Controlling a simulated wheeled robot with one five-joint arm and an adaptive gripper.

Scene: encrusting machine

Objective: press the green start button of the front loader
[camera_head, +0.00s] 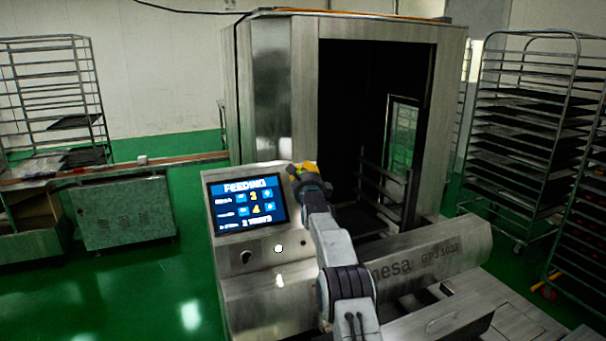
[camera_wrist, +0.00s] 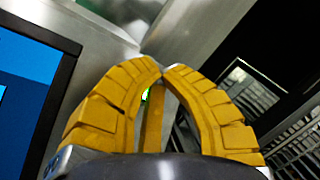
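The front loader's steel control panel (camera_head: 265,279) carries a lit screen (camera_head: 245,204) reading "FEEDING". My gripper (camera_head: 301,170), with yellow fingers, is at the panel's upper right, just right of the screen. In the wrist view my gripper (camera_wrist: 163,69) has its fingertips together, with nothing seen held. A small bright green spot (camera_wrist: 145,95) shows between the fingers there; I cannot tell for sure that it is the start button, or whether I touch it. No green button shows clearly in the head view, where my gripper and arm hide part of the panel.
A black knob (camera_head: 246,257), a white button (camera_head: 279,248) and a small dark one (camera_head: 303,244) sit below the screen. The machine's steel cabinet (camera_head: 269,95) stands behind, its doorway open and dark. Racks (camera_head: 520,130) stand at the right.

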